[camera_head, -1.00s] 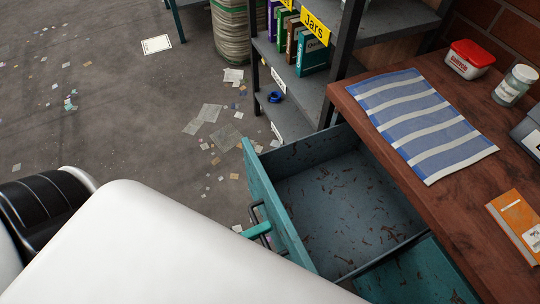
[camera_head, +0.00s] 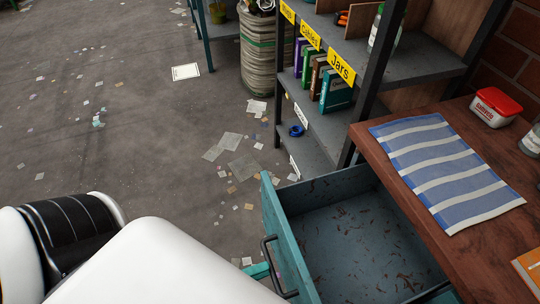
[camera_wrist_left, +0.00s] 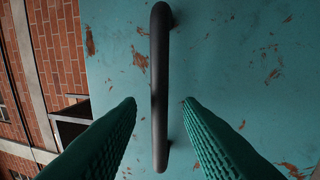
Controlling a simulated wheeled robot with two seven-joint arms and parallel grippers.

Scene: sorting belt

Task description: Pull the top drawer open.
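The top drawer (camera_head: 350,235) is a worn teal drawer beneath the wooden worktop. It stands pulled out, and its visible inside is empty. Its dark bar handle (camera_head: 268,255) is on the outer front, and shows upright in the left wrist view (camera_wrist_left: 160,70). My left gripper (camera_head: 257,270) is at the handle, mostly hidden behind my white arm. In the left wrist view my gripper's green ribbed fingers (camera_wrist_left: 158,103) are open, one on each side of the handle, with a gap on both sides. My right gripper is out of view.
The worktop (camera_head: 400,185) holds a striped blue cloth (camera_head: 445,170), a red-lidded tub (camera_head: 495,108) and a jar at the right edge. A shelf unit (camera_head: 325,125) with books stands behind the drawer. The floor at left is open, with scattered paper scraps.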

